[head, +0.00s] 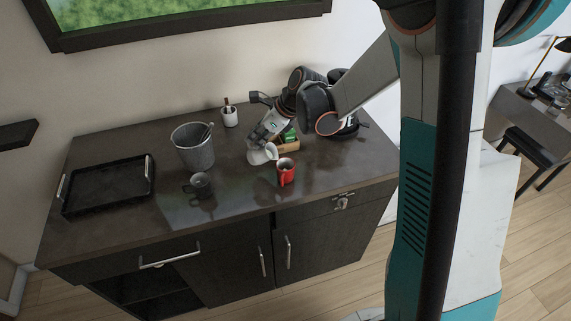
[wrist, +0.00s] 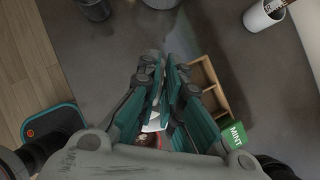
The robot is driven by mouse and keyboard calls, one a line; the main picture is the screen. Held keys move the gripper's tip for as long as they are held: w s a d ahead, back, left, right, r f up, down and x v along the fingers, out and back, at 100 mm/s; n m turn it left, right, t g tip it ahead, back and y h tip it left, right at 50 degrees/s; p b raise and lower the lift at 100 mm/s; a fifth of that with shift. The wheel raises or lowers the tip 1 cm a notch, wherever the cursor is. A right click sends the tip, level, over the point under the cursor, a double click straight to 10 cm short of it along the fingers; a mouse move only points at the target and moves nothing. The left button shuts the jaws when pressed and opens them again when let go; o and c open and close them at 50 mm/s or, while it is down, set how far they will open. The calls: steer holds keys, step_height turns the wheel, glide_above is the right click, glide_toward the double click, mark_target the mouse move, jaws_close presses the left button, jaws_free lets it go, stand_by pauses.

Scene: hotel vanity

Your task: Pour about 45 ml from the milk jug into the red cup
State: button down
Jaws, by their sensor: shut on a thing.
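The white milk jug (head: 259,156) is at the middle of the dark counter, just left of and behind the red cup. My gripper (head: 264,140) comes down from the upper right and is shut on the jug. The jug looks somewhat tilted, its upper edge towards the red cup; I cannot tell if its base touches the counter. The red cup (head: 286,174) stands upright near the counter's front edge. In the wrist view the fingers (wrist: 172,75) hide most of the jug; a white piece of it (wrist: 153,123) shows, with a bit of red cup (wrist: 147,141) beyond. No milk stream is visible.
A wooden box (head: 290,147) with green packets stands close behind the red cup. A white holder (head: 230,119) stands at the back. The counter's front right is clear.

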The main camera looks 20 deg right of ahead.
steer(key=shift+s+d+r+t+y+b, duration=0.4)
steer(key=shift+d+t+y, duration=0.1)
steer(key=shift+d+y, duration=0.15)
steer(key=shift+s+d+r+t+y+b, duration=0.3)
steer(key=shift+s+d+r+t+y, duration=0.15)
steer(key=shift+y, duration=0.3)
stand_by(1.4)
steer(key=shift+s+d+r+t+y+b, duration=0.2)
steer(key=shift+s+d+t+y+b, duration=0.45)
steer(key=shift+d+b, duration=0.5)
